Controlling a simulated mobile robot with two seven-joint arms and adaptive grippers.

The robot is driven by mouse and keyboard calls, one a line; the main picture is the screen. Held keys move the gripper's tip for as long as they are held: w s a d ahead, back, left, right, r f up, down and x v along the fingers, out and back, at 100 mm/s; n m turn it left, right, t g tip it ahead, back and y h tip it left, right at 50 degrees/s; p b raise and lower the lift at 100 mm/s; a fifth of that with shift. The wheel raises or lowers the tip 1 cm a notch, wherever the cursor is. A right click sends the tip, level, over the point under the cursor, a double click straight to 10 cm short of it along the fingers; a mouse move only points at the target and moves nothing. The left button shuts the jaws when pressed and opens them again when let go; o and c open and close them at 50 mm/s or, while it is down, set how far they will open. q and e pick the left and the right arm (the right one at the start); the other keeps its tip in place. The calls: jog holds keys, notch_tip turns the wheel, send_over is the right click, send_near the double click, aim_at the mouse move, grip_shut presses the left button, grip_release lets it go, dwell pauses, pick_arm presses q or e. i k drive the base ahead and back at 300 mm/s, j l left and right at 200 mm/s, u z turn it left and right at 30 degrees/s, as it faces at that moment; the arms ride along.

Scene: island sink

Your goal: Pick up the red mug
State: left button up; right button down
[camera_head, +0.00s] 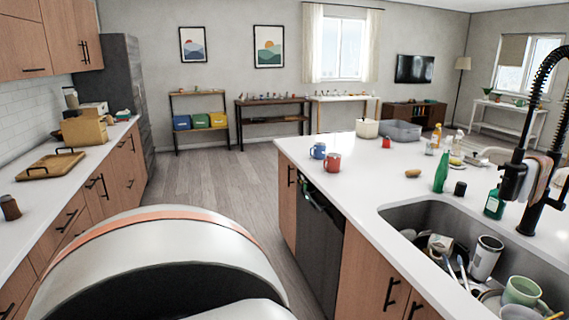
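The red mug (333,162) stands upright on the white island countertop (345,190), near its far left part. A blue mug (318,151) stands just behind it and to its left. In the head view, neither of my grippers shows, so I cannot see whether they are open or shut. Nothing is touching the red mug from my side.
The island sink (415,217) is full of dishes, with a black faucet (530,150) beside it. A green bottle (441,172), a potato-like item (412,173) and a grey bin (401,131) stand on the island. The floor aisle (230,180) left of the island is clear.

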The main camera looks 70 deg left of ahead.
aim_at(333, 160)
jog(key=u, duration=1.6)
jog(key=z, duration=1.1)
jog(key=j+z, duration=0.4)
jog(key=j, duration=2.15)
